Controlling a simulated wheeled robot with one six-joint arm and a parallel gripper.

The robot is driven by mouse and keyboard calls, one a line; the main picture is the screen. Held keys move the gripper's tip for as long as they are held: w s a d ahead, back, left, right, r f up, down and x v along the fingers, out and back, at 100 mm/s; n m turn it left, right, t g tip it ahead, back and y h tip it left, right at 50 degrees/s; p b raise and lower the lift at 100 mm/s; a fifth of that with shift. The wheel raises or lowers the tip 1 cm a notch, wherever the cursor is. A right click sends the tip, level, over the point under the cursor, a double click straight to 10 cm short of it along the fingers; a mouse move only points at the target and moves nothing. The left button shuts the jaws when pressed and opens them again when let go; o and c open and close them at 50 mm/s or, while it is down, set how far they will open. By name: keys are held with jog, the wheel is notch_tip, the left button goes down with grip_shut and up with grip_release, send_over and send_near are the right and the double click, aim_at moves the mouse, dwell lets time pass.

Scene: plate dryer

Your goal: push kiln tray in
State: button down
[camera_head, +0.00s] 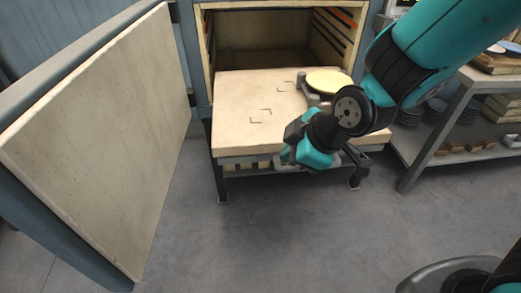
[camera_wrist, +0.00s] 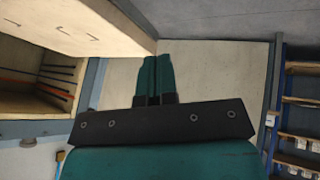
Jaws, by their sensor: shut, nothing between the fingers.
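The cream kiln tray (camera_head: 240,110) sticks out of the open kiln (camera_head: 262,40) at its front. A round pale yellow plate (camera_head: 328,81) lies at the right rear of the tray, partly hidden by my arm. My gripper (camera_head: 292,157) is at the tray's front edge, right of centre; I cannot tell whether it touches. In the wrist view my gripper (camera_wrist: 158,58) has its two teal fingers together and nothing between them. The tray (camera_wrist: 90,22) shows at the upper left there, beside the fingertips, with the kiln interior (camera_wrist: 40,85) below it.
The kiln door (camera_head: 105,135) stands wide open at the left. A metal shelf unit (camera_head: 440,125) at the right holds stacked plates (camera_head: 410,113) and tan blocks (camera_head: 465,146). The grey floor (camera_head: 270,230) in front of the tray is clear.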

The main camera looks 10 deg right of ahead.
aim_at(258, 157)
jog(key=shift+n+t, duration=0.5)
jog(key=shift+n, duration=0.3)
jog(key=w+x, duration=0.1)
jog(key=x, duration=0.3)
jog(key=w+x, duration=0.1)
jog(key=x, duration=0.4)
jog(key=w+d+r+x, duration=0.1)
jog(key=x, duration=0.3)
jog(key=shift+f, duration=0.15)
jog(key=shift+w, duration=0.6)
